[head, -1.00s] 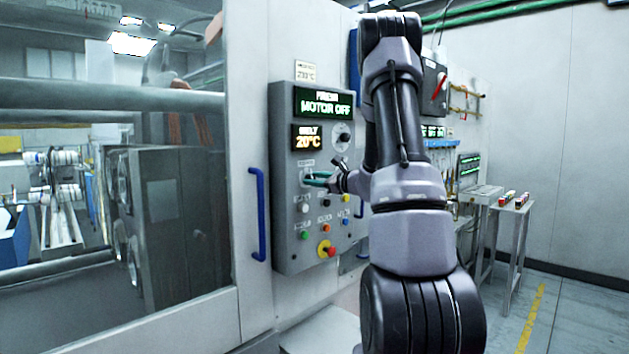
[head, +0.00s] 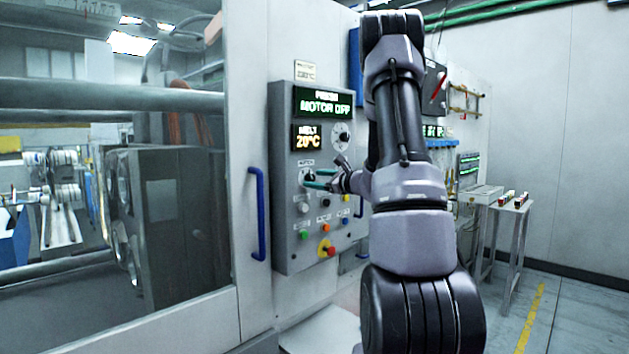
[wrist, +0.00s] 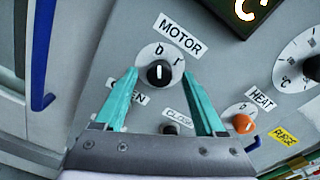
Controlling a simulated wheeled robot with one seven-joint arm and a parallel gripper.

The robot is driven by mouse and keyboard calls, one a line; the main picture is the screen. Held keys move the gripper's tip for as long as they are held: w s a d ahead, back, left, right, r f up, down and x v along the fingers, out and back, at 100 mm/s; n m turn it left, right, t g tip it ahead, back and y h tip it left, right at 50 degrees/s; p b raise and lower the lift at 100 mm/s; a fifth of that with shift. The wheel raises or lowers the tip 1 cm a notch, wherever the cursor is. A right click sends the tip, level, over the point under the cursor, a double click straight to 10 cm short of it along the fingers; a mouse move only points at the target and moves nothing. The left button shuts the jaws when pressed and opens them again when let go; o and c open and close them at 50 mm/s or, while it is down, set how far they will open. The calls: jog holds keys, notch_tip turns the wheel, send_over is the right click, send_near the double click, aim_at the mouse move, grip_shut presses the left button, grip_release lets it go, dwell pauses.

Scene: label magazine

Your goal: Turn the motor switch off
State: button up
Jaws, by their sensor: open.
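The motor switch is a black round knob (wrist: 159,73) with a white pointer line, on a pale dial under the label MOTOR (wrist: 181,35) in the wrist view. The dial has marks 0 and I; the pointer stands about upright in that view, toward the 0. In the head view the knob (head: 308,175) sits left of my gripper. My gripper (wrist: 163,82) has teal fingers, open, one on each side of the knob, with visible space around it. In the head view my gripper (head: 322,179) is at the panel. The display (head: 324,103) reads MOTOR OFF.
The grey control panel (head: 283,220) carries several other buttons close below, including a red one (head: 331,251). The orange HEAT knob (wrist: 243,123) is near my right finger in the wrist view. A blue door handle (head: 258,213) is left of the panel.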

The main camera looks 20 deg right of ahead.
jog(key=v, duration=0.9)
jog(key=shift+s, duration=0.35)
jog(key=s+a+r+n+g+y, duration=0.2)
jog(key=s+a+n+g, duration=0.25)
jog(key=a, duration=0.55)
jog(key=s+a+r+n+g+y, duration=0.2)
jog(key=s+a+n+g, duration=0.3)
jog(key=a, duration=0.5)
jog(key=s+a+r+n+h, duration=0.1)
jog(key=s+a+n+h, duration=0.1)
jog(key=s+n+h, duration=0.6)
jog(key=s+n, duration=0.4)
jog(key=s, duration=0.5)
jog(key=shift+r+n, duration=0.35)
